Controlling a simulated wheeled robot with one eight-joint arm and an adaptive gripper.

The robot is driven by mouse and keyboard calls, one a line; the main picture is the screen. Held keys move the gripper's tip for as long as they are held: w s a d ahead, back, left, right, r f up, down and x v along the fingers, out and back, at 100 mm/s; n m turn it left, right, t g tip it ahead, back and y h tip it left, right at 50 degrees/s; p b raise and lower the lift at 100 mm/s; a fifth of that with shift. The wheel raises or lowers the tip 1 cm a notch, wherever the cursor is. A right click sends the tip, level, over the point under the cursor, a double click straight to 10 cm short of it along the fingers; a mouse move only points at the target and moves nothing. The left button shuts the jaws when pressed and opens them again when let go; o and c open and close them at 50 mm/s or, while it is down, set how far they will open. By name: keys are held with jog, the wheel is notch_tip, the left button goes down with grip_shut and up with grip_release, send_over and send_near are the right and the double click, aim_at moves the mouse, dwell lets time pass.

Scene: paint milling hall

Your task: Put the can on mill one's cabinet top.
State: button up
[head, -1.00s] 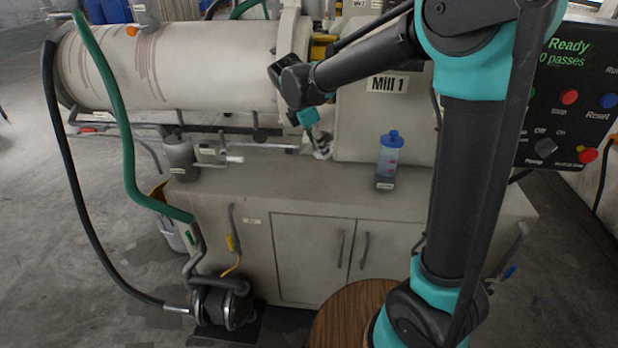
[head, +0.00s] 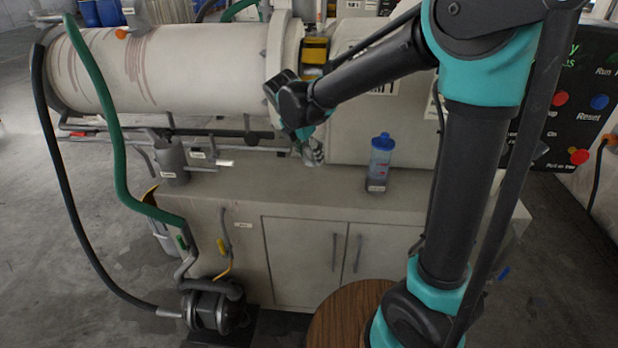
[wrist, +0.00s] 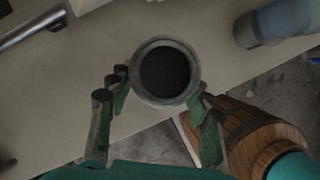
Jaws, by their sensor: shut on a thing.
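In the wrist view a round grey can (wrist: 166,72) with a dark inside sits between the fingers of my gripper (wrist: 160,90), which is shut on it. In the head view my gripper (head: 308,143) is low over the back part of mill one's cabinet top (head: 270,190), left of a bottle. The can is small and mostly hidden there, a grey shape under the fingers. I cannot tell whether its base touches the top. Mill 1's pale drum and housing (head: 350,130) stand behind; my arm partly covers the label.
A clear blue-capped bottle (head: 380,165) stands on the top to the right. A grey pot (head: 172,162) and pipework stand at the left. A round wooden stool top (head: 345,315) is in front. The top's front middle is clear.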

aim_at(312, 183)
jog(key=shift+f, duration=4.4)
jog(key=o, duration=1.4)
jog(key=shift+f, duration=0.1)
jog(key=shift+c, duration=0.2)
